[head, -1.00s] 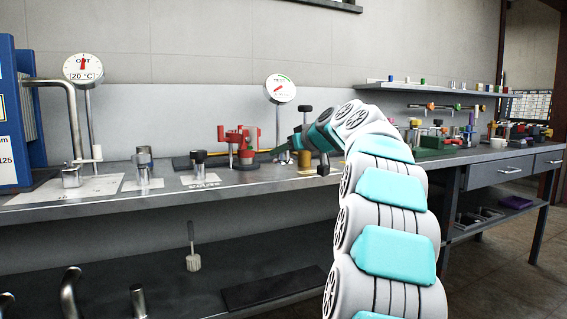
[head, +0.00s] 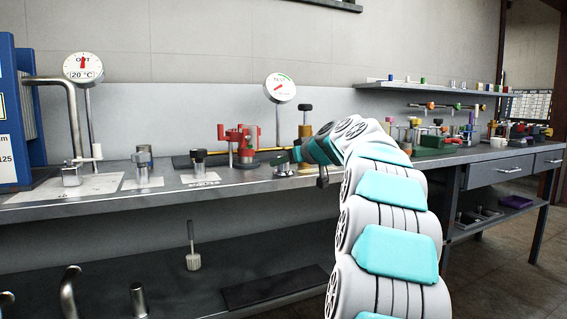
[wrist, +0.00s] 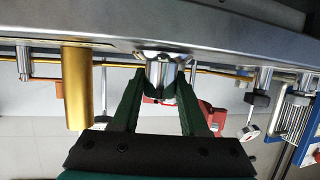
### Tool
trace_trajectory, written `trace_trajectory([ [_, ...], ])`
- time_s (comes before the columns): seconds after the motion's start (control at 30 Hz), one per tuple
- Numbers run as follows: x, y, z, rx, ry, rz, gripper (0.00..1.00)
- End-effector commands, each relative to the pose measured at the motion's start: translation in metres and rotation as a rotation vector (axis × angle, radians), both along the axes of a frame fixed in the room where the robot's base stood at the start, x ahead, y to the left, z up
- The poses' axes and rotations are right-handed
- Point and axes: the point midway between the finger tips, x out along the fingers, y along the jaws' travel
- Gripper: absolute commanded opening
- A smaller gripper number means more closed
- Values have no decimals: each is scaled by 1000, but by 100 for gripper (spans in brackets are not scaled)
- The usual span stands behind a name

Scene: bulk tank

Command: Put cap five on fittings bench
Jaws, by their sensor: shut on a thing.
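My gripper (wrist: 160,95) has its two green fingers closed on a short silver cylinder (wrist: 161,70) with a wide flange, in the wrist view. The flange is at the grey bench surface; whether it touches is not clear. In the head view, my gripper (head: 281,158) is low over the bench (head: 245,183), and the silver piece (head: 283,170) shows just under the fingers. No readable label tells whether this piece is cap five.
A gold cylinder (wrist: 76,88) stands beside my gripper in the wrist view. A red clamp-like fitting (head: 240,143) stands to the left in the head view. A round gauge (head: 280,88) rises behind. Dark-topped silver fittings (head: 199,163) stand further left.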

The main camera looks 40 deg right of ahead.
Motion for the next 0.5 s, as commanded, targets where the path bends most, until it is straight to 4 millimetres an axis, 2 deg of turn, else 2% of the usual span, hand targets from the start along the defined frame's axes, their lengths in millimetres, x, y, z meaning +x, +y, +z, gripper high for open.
trace_trajectory([
  [0.17, 0, 0, -5, 0, -1, 0, 0],
  [0.2, 0, 0, -3, 0, -1, 0, 48],
  [0.43, 0, 0, -3, 0, 0, 0, 74],
  [0.5, 0, 0, -3, 0, 0, 0, 74],
])
